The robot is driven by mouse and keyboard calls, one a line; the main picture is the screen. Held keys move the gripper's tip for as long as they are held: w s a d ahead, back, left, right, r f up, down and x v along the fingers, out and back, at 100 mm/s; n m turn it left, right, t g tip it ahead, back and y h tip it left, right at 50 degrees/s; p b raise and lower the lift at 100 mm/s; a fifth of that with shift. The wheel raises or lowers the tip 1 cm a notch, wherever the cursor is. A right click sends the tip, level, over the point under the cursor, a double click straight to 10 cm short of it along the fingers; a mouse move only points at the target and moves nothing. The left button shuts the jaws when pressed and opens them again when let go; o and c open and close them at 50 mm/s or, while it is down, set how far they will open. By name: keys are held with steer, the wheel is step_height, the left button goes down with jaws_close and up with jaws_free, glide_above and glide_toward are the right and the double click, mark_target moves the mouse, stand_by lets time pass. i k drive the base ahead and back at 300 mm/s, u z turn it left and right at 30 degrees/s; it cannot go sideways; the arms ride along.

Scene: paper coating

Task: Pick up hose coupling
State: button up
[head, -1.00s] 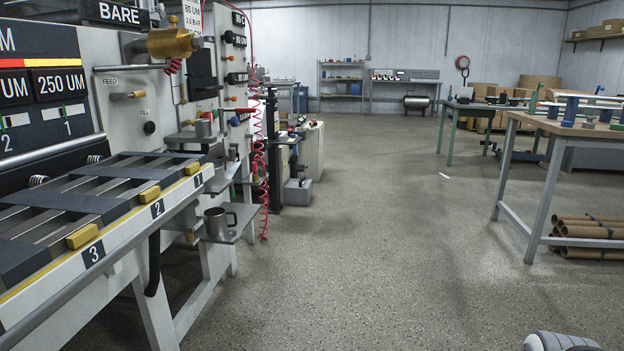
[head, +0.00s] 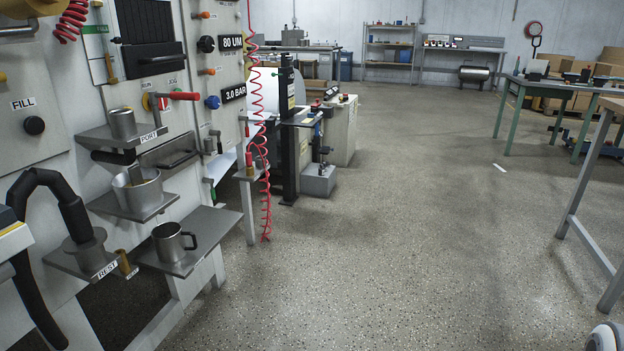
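A thick black hose (head: 62,200) arches down at the left of the head view. Its end meets a grey round coupling piece (head: 86,250) on a small metal shelf (head: 62,262) marked REST. This looks like the hose coupling, though I cannot tell how it sits on the shelf. A small brass cylinder (head: 123,262) stands beside it. A coiled red hose (head: 262,130) also hangs further right, with a red and brass fitting (head: 249,163) near a small bracket. My gripper is not in view; only a rounded white part, probably mine, shows at the bottom right corner.
A steel mug (head: 172,242) stands on the lower shelf (head: 207,232). A larger metal pot (head: 138,190) and a cup (head: 122,124) stand on shelves above. The floor (head: 400,250) is clear through the middle; a workbench leg (head: 590,170) stands at right.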

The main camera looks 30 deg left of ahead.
mark_target(83, 238)
steer(key=i, duration=1.25)
steer(key=u, duration=3.45)
steer(key=i, duration=1)
steer(key=z, duration=0.05)
